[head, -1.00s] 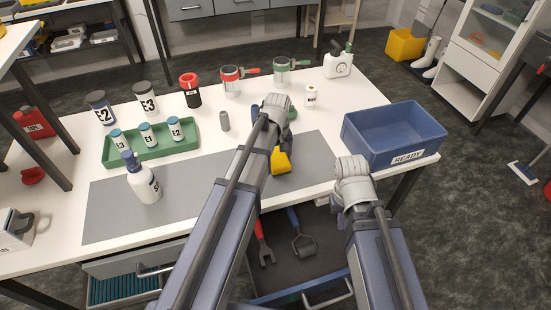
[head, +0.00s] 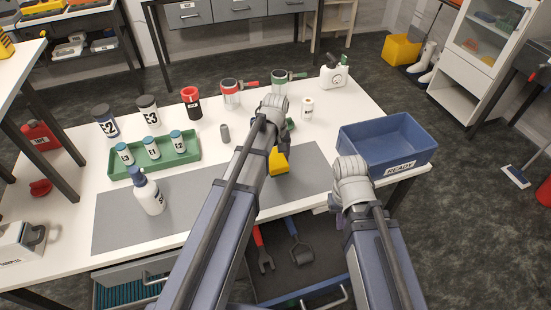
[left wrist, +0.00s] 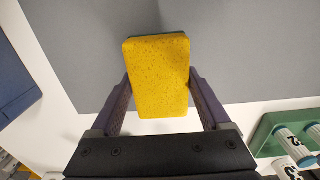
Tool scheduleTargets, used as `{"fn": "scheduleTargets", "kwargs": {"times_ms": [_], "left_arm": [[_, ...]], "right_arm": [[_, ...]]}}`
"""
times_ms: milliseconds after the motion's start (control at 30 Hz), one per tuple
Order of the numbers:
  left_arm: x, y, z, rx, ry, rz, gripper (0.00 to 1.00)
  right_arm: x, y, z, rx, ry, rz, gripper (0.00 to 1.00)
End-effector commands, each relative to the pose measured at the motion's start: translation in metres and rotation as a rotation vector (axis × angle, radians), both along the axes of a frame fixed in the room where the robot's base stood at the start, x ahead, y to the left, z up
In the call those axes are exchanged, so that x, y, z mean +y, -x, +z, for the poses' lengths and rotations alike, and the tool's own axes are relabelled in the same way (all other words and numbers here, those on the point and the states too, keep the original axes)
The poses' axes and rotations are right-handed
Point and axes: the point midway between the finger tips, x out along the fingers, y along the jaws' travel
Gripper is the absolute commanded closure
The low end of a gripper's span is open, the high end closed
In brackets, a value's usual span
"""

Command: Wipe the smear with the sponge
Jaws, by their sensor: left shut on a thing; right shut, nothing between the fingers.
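A yellow sponge (head: 279,161) shows over the right part of the grey mat (head: 210,200) on the bench. In the left wrist view the sponge (left wrist: 158,70) sits upright in the picture between the two fingers of my left gripper (left wrist: 159,80), which is shut on its sides. The mat (left wrist: 245,50) lies beneath it. I cannot tell whether the sponge touches the mat. No smear shows in either view; my left arm and the sponge hide part of the mat.
A blue bin (head: 380,158) marked READY stands at the bench's right. A white spray bottle (head: 147,192) stands on the mat's left part. A green tray (head: 195,152) holds small bottles. Jars and cans line the back. An open drawer (head: 285,268) with tools is in front.

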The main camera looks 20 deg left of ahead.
Motion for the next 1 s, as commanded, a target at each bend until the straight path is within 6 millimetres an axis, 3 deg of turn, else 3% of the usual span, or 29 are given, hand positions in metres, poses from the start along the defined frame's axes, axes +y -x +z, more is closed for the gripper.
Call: {"fn": "scheduleTargets", "kwargs": {"times_ms": [233,533,1000], "left_arm": [[0.0,0.0,0.005,0.0,0.0,0.0,0.64],[0.0,0.0,0.03,0.0,0.0,0.0,0.64],[0.0,0.0,0.03,0.0,0.0,0.0,0.64]], "right_arm": [[0.0,0.0,0.005,0.0,0.0,0.0,1.0],[0.0,0.0,0.03,0.0,0.0,0.0,1.0],[0.0,0.0,0.029,0.0,0.0,0.0,1.0]]}}
